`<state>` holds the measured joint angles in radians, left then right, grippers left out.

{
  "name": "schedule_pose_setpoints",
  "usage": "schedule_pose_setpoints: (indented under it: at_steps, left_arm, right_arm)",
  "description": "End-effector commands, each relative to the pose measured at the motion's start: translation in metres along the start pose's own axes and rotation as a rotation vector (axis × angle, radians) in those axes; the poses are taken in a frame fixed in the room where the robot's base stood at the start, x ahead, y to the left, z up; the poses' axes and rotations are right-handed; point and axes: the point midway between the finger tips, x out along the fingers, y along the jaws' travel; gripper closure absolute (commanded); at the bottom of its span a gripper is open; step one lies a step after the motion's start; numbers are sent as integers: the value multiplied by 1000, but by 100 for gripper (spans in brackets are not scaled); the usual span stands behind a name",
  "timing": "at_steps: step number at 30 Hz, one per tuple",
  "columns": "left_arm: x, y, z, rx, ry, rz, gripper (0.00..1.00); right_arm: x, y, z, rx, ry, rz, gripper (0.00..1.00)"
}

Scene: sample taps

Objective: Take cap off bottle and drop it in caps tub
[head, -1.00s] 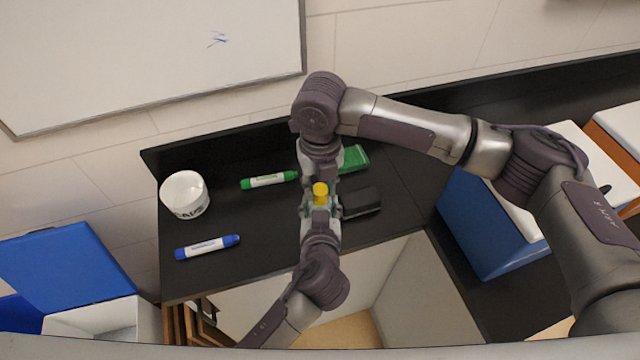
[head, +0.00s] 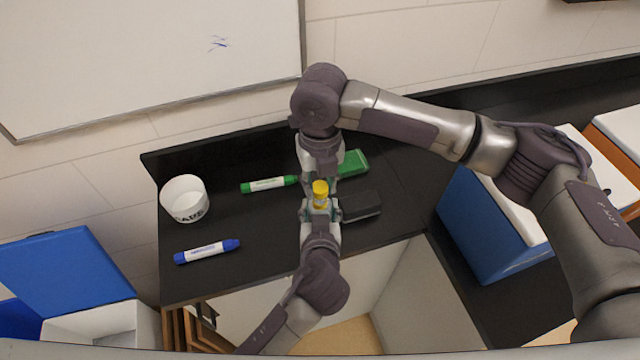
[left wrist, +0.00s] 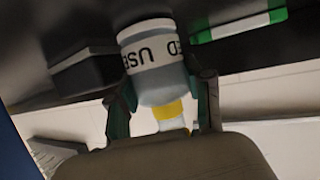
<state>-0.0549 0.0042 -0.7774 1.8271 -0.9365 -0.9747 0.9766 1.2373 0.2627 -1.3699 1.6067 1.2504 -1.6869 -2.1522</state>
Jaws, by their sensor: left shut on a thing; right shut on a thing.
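The bottle shows in the left wrist view as a pale grey body (left wrist: 160,78) with an upside-down label reading "USED". My left gripper (head: 320,212) is shut on the bottle, with one finger on each side of it. The yellow cap (head: 320,187) is above the bottle, and my right gripper (head: 320,172) is shut on it from the far side. In the left wrist view a pale band shows between two yellow parts; whether the cap is fully clear is hard to tell. The white caps tub (head: 184,190) with dark lettering stands open at the counter's left.
A green marker (head: 268,184), a blue marker (head: 207,251), a green box-like thing (head: 353,163) and a black block (head: 361,206) lie on the black counter (head: 240,225). Blue boxes with white parts stand at both sides. The counter between tub and grippers is mostly free.

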Motion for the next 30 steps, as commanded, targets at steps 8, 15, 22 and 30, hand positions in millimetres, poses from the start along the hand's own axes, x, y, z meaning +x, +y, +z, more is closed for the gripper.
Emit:
schedule_pose_setpoints:
  at_steps: [8, 15, 22, 30]
  left_arm:
    - [0, 0, 1, 0, -1, 0, 100]
    - [0, 0, 1, 0, -1, 0, 100]
    - [0, 0, 1, 0, -1, 0, 100]
    - [0, 0, 1, 0, -1, 0, 31]
  right_arm:
    - [-1, 0, 0, 0, 0, 0, 100]
    - [-20, 0, 0, -1, -3, 1, 100]
    - [-41, 0, 0, 0, 0, 0, 100]
    - [-40, 0, 0, 0, 1, 0, 100]
